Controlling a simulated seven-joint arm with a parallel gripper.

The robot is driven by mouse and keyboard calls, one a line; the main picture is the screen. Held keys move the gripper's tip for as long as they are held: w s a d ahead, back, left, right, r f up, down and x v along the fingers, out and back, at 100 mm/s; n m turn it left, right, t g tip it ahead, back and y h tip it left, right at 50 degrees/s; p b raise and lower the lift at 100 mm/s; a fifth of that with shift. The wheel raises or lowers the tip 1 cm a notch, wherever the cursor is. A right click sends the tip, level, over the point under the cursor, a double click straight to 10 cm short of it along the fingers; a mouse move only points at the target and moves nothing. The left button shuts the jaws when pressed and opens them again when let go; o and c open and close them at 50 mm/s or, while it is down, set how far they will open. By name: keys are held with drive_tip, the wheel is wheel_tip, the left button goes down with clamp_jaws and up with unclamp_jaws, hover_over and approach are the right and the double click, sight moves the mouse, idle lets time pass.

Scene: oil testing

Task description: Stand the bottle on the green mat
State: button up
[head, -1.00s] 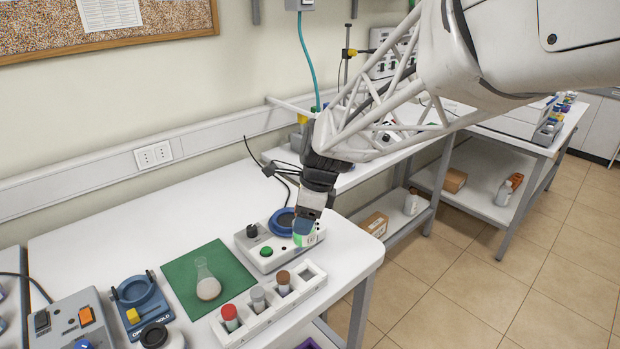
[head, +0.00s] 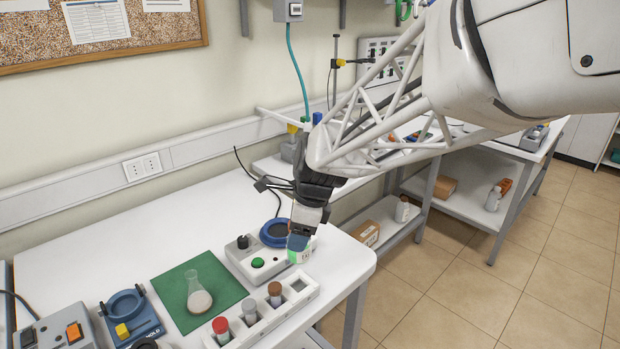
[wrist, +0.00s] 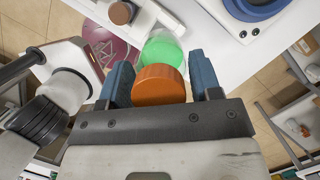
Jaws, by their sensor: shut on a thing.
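The bottle's base is hard to make out. The green mat (head: 222,280) lies to the left on the white bench. A clear flask (head: 198,292) with pale contents stands upright near the mat's middle.
A white rack (head: 262,327) with red-, grey- and brown-capped vials stands between bottle and mat front, its right slot empty. The button box (head: 238,259) with a blue ring lies behind it. A blue device (head: 134,318) stands left of the mat. Bare mat surrounds the flask.

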drive_tip(key=shift+a, duration=0.15)
drive_tip(key=w+a+n, duration=0.2)
drive_tip(key=w+a, duration=0.1)
drive_tip(key=a, duration=1.4)
drive_tip(key=n+g, duration=0.1)
drive_tip(key=n, duration=0.2)
hover_over(172, 283)
drive_tip(key=shift+f, duration=0.3)
drive_tip(key=shift+f, duration=0.1)
wheel_tip(172, 283, down, 6)
drive_tip(key=shift+w+f, duration=0.1)
drive_tip(key=shift+f, duration=1.8)
drive_tip(key=shift+f, duration=0.15)
